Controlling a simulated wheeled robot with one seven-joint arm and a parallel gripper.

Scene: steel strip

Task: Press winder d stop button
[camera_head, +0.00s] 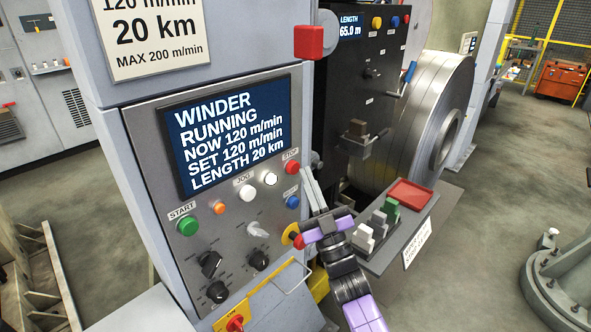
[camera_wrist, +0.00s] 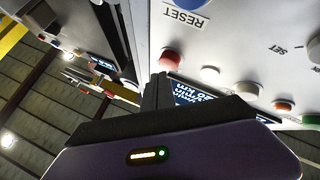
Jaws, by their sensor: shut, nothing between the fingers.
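The red stop button (camera_head: 292,168) is at the right end of the button row on the grey winder panel (camera_head: 150,140), under the label STOP. My gripper (camera_head: 306,171) is shut and empty, its tips just right of the button in the head view. In the wrist view my gripper (camera_wrist: 158,78) has its tips close below the red stop button (camera_wrist: 171,59), which stands out from the panel. I cannot tell whether they touch. The screen (camera_head: 228,130) reads WINDER RUNNING, NOW 120 m/min, SET 120 m/min, LENGTH 20 km.
Close by are a white button (camera_head: 270,178), a blue reset button (camera_head: 292,202) and a red emergency knob (camera_head: 298,241). A green start button (camera_head: 188,225) is at the left. A tool shelf (camera_head: 424,212) and steel coil (camera_head: 432,115) stand right of the panel.

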